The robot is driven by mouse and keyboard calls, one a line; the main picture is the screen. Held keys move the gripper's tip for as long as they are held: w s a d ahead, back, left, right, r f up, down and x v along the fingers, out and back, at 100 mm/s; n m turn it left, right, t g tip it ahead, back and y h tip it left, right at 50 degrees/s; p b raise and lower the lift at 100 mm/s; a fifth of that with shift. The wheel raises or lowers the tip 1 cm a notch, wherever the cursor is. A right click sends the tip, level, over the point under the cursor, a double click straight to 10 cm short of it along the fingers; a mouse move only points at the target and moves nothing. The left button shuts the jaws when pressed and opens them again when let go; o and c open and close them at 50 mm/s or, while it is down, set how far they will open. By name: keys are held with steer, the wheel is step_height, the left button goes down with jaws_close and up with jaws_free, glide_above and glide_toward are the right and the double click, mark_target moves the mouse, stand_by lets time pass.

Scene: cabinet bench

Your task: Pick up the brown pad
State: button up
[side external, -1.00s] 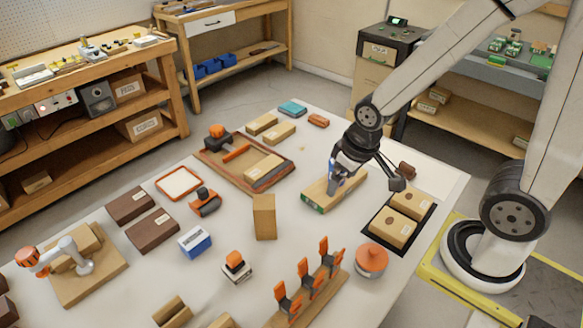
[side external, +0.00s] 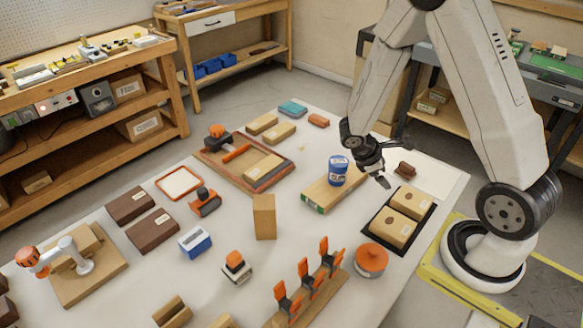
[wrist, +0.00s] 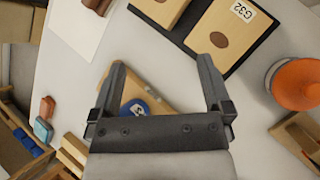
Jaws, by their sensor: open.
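The brown pad (side external: 405,169) is a small, dark reddish-brown block lying on a white sheet at the right of the table. It also shows in the wrist view, cut by the top edge, as a brown piece (wrist: 98,5). My gripper (side external: 382,174) is above the table, left of the pad and apart from it. In the wrist view, its two fingers are spread with nothing held between their tips (wrist: 161,66). The pad lies beyond the fingertips, up and left in that view.
A blue can (side external: 338,171) stands on a wooden block (side external: 318,196) left of my gripper. A black tray (side external: 372,222) with two tan boxes lies below the pad. An orange-topped round item (side external: 371,257) stands nearby. The white sheet (side external: 436,179) has free room around the pad.

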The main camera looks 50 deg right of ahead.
steer(key=d+f+n+h, duration=0.4)
steer(key=d, duration=0.4)
steer(key=n+t+h, duration=0.1)
steer(key=n+h, duration=0.2)
steer(key=n, duration=0.1)
glide_toward(405, 169)
steer(key=d, duration=0.1)
steer(key=s+d, duration=0.1)
steer(key=d, duration=0.1)
steer(key=shift+f, duration=0.2)
steer(key=shift+d+f+n+t, duration=0.3)
steer(key=shift+f+n+t, duration=0.05)
steer(key=shift+n+t, duration=0.05)
steer(key=shift+x, duration=3.85)
steer(key=shift+f, duration=0.1)
steer(key=c, duration=0.9)
